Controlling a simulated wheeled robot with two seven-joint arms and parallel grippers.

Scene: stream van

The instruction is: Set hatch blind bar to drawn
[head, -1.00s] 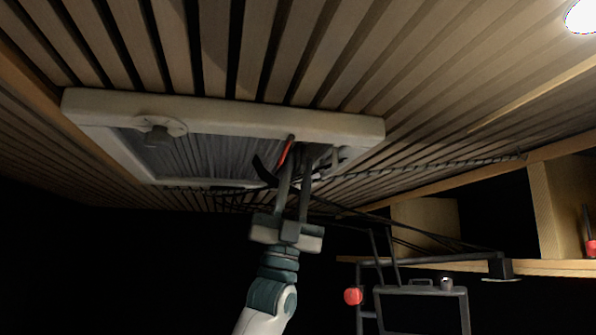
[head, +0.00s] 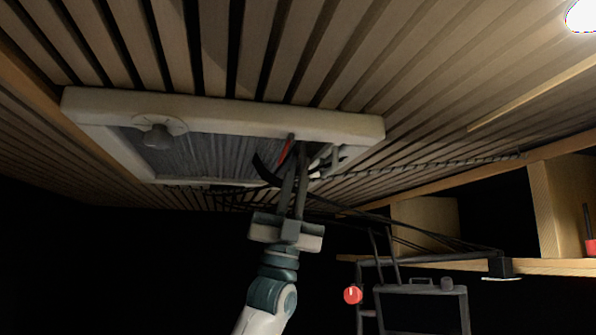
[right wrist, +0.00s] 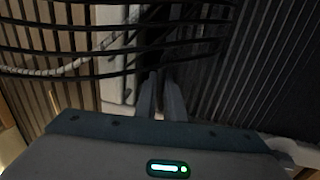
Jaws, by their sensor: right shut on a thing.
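The roof hatch has a cream frame (head: 225,115) set in the slatted ceiling. A grey pleated blind (head: 205,155) spans much of its opening; its pleats also show at right in the right wrist view (right wrist: 270,60). My right gripper (head: 294,155) reaches up from below to the hatch's right part. Its fingers are shut on the blind bar, which is mostly hidden by the fingers and cables; a dark upright strip shows at the fingertips in the right wrist view (right wrist: 160,80). A white gap shows right of the fingers. My left gripper is out of view.
A round knob (head: 156,135) sits on the frame's left part. Black cables (right wrist: 60,50) cross close in front of the right gripper. A dark rack (head: 420,290) with a red knob (head: 353,295) and a wooden shelf (head: 555,265) stand at right.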

